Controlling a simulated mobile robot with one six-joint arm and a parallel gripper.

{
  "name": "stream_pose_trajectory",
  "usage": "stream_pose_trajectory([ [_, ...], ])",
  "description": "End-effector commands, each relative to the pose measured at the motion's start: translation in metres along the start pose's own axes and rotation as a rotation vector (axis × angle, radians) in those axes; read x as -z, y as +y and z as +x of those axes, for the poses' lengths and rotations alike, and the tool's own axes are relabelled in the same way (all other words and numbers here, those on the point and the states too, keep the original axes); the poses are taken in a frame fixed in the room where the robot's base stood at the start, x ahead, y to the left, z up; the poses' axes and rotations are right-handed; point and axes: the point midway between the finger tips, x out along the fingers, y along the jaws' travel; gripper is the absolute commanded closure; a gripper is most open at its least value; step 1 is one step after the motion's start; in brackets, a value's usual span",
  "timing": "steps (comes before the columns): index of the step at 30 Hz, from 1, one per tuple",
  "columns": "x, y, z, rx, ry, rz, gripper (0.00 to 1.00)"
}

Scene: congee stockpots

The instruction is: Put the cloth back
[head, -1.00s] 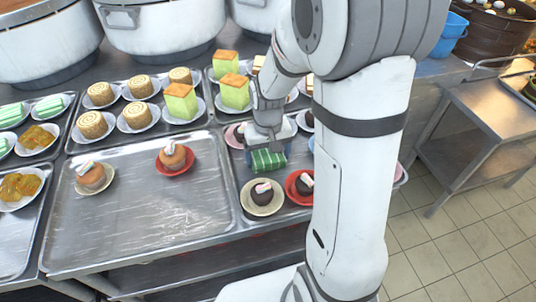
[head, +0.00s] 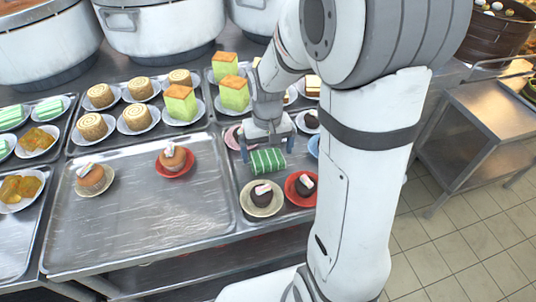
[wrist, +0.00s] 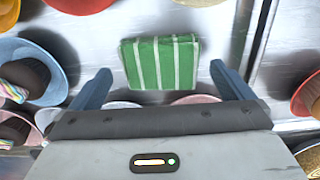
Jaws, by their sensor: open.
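The cloth (head: 268,161) is a folded green one with white stripes. It lies on the right-hand metal tray, among small plates of cakes. In the wrist view the cloth (wrist: 161,62) lies flat ahead of my gripper (wrist: 160,85), centred between the two blue fingers and touching neither. My gripper (head: 267,150) is open and empty, just above and behind the cloth in the head view. Part of the tray is hidden behind my arm.
Chocolate cupcakes sit on a cream plate (head: 261,198) and a red plate (head: 301,189) just in front of the cloth. A large tray (head: 150,222) to the left has wide bare room. Large pots (head: 160,28) stand behind. A steel side table (head: 487,120) is at right.

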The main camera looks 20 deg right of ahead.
Motion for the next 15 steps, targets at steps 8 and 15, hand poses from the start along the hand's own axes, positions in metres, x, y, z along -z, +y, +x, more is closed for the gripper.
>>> stream_pose_trajectory([
  [8, 0.001, 0.0, -0.063, 0.0, 0.005, -0.001, 0.0],
  [15, 0.0, -0.001, -0.091, 0.0, 0.002, -0.001, 0.0],
])
